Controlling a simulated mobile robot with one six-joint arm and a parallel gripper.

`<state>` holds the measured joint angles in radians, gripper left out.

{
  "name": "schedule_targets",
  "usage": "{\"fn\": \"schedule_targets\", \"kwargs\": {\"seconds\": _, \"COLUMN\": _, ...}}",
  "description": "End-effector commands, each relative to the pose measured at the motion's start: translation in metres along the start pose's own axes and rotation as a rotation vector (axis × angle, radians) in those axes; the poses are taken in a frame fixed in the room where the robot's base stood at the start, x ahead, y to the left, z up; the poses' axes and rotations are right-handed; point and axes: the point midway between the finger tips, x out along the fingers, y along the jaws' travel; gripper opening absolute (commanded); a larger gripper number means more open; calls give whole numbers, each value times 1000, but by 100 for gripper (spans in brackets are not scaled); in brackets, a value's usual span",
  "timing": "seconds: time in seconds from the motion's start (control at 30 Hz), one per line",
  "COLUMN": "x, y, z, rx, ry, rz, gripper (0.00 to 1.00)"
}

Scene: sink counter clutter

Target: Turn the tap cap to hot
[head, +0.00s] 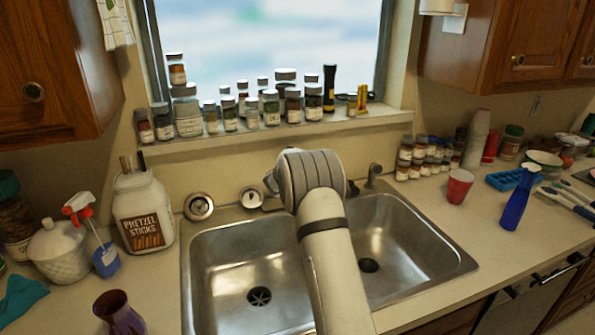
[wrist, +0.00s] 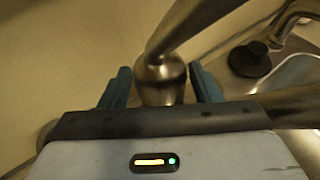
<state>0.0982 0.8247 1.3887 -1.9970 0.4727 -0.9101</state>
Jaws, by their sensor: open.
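The tap cap (wrist: 162,84) is a rounded metal piece, and a metal bar (wrist: 188,28) rises from it to the upper right in the wrist view. My gripper (wrist: 160,70) is open, with one teal finger on each side of the cap. The cap sits between the fingers, with a small gap visible on the right; contact on the left is hard to tell. A thicker metal tube (wrist: 292,106) runs off to the right beside the gripper. In the head view my arm hides the gripper and most of the tap.
The double steel sink (head: 215,262) lies below my arm. A dark-based side fitting (head: 373,174) stands at the sink's back right. Spice jars (head: 188,118) line the window sill above. A pretzel jar (head: 143,212) stands left, and a red cup (head: 459,187) right.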

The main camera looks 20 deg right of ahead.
Motion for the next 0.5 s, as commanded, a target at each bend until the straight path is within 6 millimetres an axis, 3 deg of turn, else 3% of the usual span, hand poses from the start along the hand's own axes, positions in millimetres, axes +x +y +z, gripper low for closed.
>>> {"fn": "schedule_targets", "kwargs": {"seconds": 0.2, "x": 12, "y": 0, "z": 0, "rx": 0, "ry": 0, "rz": 1, "gripper": 57}}
{"fn": "schedule_targets", "kwargs": {"seconds": 0.5, "x": 13, "y": 1, "z": 0, "rx": 0, "ry": 0, "rz": 1, "gripper": 55}}
